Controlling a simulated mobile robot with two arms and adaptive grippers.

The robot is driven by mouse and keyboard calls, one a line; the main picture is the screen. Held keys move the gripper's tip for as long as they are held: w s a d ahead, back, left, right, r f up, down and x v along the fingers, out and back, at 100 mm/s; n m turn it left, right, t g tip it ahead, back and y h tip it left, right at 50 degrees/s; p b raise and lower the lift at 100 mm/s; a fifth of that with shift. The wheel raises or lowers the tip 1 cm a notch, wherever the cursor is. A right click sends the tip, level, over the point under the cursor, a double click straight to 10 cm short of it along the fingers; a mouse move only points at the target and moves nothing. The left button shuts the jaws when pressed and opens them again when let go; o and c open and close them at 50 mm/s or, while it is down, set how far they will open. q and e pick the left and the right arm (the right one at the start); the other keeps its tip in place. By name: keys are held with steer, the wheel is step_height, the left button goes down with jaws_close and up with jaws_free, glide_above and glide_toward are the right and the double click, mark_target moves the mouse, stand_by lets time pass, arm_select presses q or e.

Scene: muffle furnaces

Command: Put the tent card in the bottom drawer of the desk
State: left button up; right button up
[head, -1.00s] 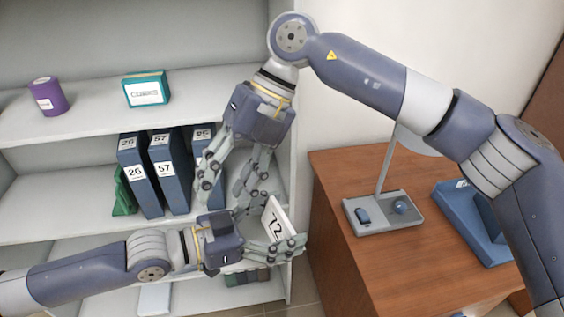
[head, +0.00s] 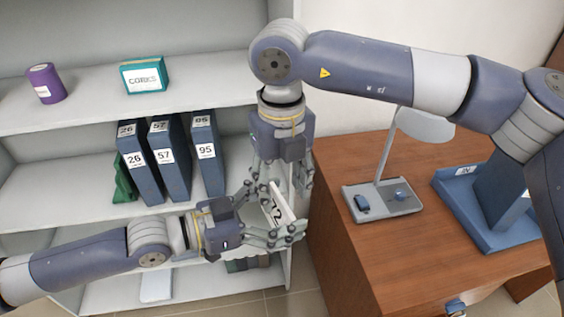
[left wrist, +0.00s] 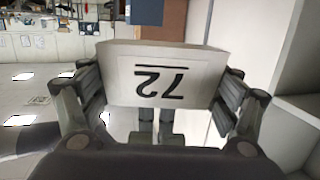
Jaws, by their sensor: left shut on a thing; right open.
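The tent card is white with "72" on it; my left gripper (head: 262,232) is shut on the tent card (head: 279,207) and holds it in the air before the shelf's right end. In the left wrist view the tent card (left wrist: 163,79) sits between the fingers, its number upside down. My right gripper (head: 281,185) is open, pointing down, just above and around the card's upper part; I cannot tell whether it touches the card. The wooden desk (head: 335,180) stands at the right. Its drawer fronts are not clearly in view.
A lamp (head: 384,198) and a blue tray-like stand (head: 480,225) are on the desk. The shelf (head: 60,197) holds blue binders (head: 170,165), a purple container (head: 46,84) and a teal corks box (head: 145,75). Open floor shows between shelf and desk.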

mark_target(282, 200)
steer(key=shift+f, duration=2)
steer(key=shift+c, duration=0.5)
jaws_close()
arm_select(q)
steer(key=o, duration=1)
